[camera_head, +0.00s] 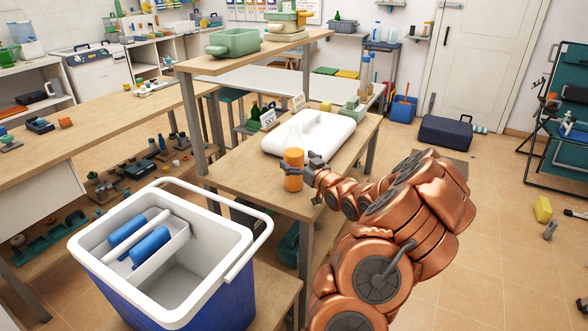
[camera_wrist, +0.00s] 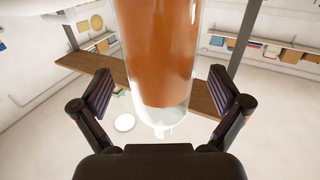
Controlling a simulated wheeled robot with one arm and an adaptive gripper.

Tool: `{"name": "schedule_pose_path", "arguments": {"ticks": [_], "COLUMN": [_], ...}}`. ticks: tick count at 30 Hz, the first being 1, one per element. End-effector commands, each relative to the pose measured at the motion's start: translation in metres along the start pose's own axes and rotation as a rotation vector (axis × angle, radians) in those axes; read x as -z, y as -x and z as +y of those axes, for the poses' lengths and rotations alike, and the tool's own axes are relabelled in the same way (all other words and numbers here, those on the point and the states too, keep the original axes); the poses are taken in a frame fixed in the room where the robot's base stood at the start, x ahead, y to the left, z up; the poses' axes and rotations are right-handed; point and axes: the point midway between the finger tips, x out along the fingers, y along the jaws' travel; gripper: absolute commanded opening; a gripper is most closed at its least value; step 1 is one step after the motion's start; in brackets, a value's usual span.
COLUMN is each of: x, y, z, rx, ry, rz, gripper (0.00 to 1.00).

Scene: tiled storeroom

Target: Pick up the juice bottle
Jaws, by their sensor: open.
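The juice bottle (camera_head: 293,171) is an orange cylinder standing upright near the front edge of the wooden table, in front of a white rounded case. In the wrist view the bottle (camera_wrist: 160,60) is large, with orange contents and a clear, pale end, and it lies between my two fingers. My gripper (camera_wrist: 162,95) is open, with one finger on each side of the bottle and a visible gap to each. In the head view my gripper (camera_head: 303,170) reaches the bottle from the right and partly overlaps it.
The white case (camera_head: 325,135) lies close behind the bottle on the wooden table (camera_head: 235,170). A wooden shelf (camera_head: 200,66) with a green container (camera_head: 233,42) rises above the table's back left.

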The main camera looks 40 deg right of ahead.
Motion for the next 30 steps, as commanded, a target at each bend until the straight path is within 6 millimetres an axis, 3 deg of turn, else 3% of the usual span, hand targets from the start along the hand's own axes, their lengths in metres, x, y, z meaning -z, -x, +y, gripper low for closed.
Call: {"name": "schedule_pose_path", "arguments": {"ticks": [6,16,30], "x": [0.000,0.000,0.000], "y": [-0.015,-0.017,-0.017], "z": [-0.002,-0.001,-0.001], "rx": [0.003,0.002,0.001], "ry": [0.000,0.000,0.000], "rz": [0.000,0.000,0.001], "gripper": [0.99,0.98,0.49]}}
